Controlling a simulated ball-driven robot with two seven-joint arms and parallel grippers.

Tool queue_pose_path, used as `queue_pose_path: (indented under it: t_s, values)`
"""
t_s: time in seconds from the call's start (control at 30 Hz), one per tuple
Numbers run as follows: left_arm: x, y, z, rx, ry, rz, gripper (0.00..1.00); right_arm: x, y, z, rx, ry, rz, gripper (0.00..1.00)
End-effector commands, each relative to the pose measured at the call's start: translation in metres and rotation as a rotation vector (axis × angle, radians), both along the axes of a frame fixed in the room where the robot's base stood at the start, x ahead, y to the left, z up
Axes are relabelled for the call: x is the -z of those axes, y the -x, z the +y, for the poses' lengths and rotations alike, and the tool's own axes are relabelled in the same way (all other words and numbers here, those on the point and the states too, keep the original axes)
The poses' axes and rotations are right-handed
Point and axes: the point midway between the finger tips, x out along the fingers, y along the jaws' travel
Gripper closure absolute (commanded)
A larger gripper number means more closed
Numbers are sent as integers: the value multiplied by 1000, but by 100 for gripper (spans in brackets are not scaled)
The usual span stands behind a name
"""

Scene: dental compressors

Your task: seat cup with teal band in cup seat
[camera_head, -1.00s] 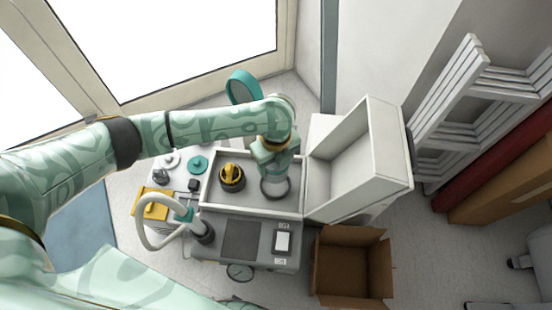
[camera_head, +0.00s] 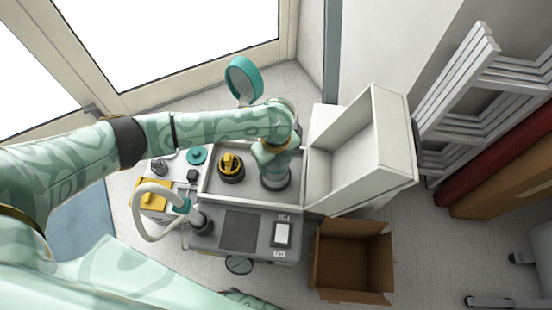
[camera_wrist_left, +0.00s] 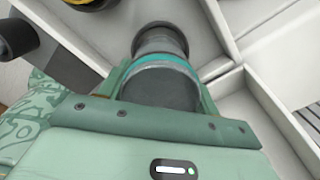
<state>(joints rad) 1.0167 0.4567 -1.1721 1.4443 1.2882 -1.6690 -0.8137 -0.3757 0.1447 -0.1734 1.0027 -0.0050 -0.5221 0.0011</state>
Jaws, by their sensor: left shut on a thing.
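My left gripper (camera_head: 275,165) points down into the right half of the open grey compartment (camera_head: 247,200). It is shut on the cup with the teal band (camera_wrist_left: 165,70), a dark grey cylinder between my fingers in the left wrist view. In the head view the gripper mostly hides the cup. The grey round cup seat (camera_head: 276,184) shows just below the gripper. In the left wrist view the cup lines up with a dark round collar (camera_wrist_left: 160,38). I cannot tell whether it is fully down in it. My right gripper is out of view.
A black part with a yellow top (camera_head: 231,165) stands left in the compartment. A raised white lid (camera_head: 360,160) stands close on the right. A white hose (camera_head: 140,210) arches at the left front. An open cardboard box (camera_head: 352,265) is on the floor.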

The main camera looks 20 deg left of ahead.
Motion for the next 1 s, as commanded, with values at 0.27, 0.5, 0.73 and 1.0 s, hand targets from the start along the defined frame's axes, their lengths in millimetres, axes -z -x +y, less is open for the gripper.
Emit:
queue_pose_path:
  t_s: [0.27, 0.5, 0.73, 1.0]
  values:
    - [2, 0, 0, 0, 1, 1, 60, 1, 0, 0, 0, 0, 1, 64]
    - [15, 0, 0, -1, 0, 3, 60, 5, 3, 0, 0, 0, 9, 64]
    - [29, 1, 0, -1, 0, 3, 60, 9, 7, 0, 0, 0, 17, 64]
    - [42, 0, 0, 0, 0, 1, 60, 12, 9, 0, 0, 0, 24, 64]
